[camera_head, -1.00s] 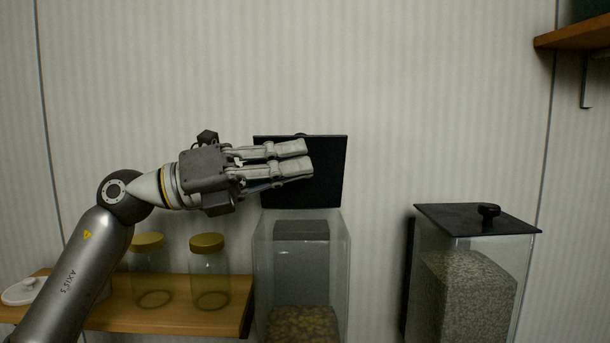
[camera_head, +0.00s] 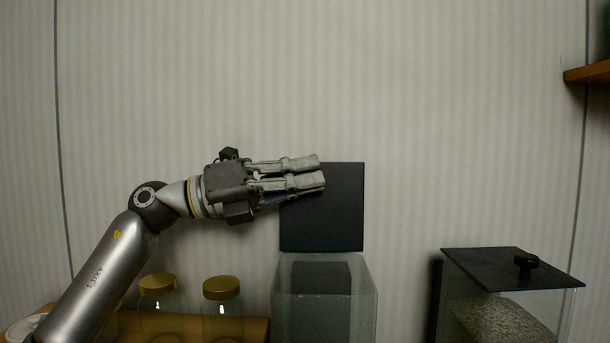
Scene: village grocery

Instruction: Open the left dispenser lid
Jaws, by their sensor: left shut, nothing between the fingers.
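The left dispenser (camera_head: 360,305) is a clear box at the lower middle. Its black lid (camera_head: 335,220) stands upright at the back of the box, so the top is open. My left gripper (camera_head: 322,172) is shut and empty. Its fingers point right and overlap the upper left part of the lid in the picture; I cannot tell whether they touch it. The lid's knob is not visible. My right gripper is not in view.
A right dispenser with a flat, closed black lid (camera_head: 490,268) and knob stands at the lower right. Jars with gold lids (camera_head: 222,287) stand on a wooden shelf (camera_head: 257,328) at the lower left. Another wooden shelf (camera_head: 590,73) is at the upper right. The wall between is bare.

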